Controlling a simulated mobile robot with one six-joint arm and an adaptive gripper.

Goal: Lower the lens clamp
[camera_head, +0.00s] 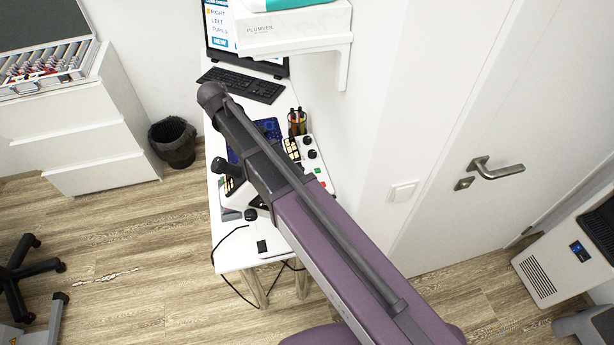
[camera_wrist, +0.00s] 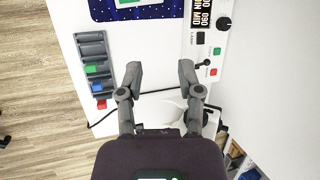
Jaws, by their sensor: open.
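No part that I can clearly tell as the lens clamp shows in either view. My gripper (camera_wrist: 160,76) is open and empty in the wrist view, its two grey fingers apart above the white table (camera_wrist: 150,60). To its left lies a dark grey rack (camera_wrist: 92,50) with green, blue and red pieces. To its right is a white control panel (camera_wrist: 216,42) with a black knob, coloured buttons and a small lever (camera_wrist: 203,64) near the right finger. In the head view my arm crosses the desk and hides part of the equipment; my gripper is not clearly visible there.
A dark blue screen or pad (camera_wrist: 130,8) lies beyond the fingers. A cable (camera_wrist: 104,118) hangs by the table.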

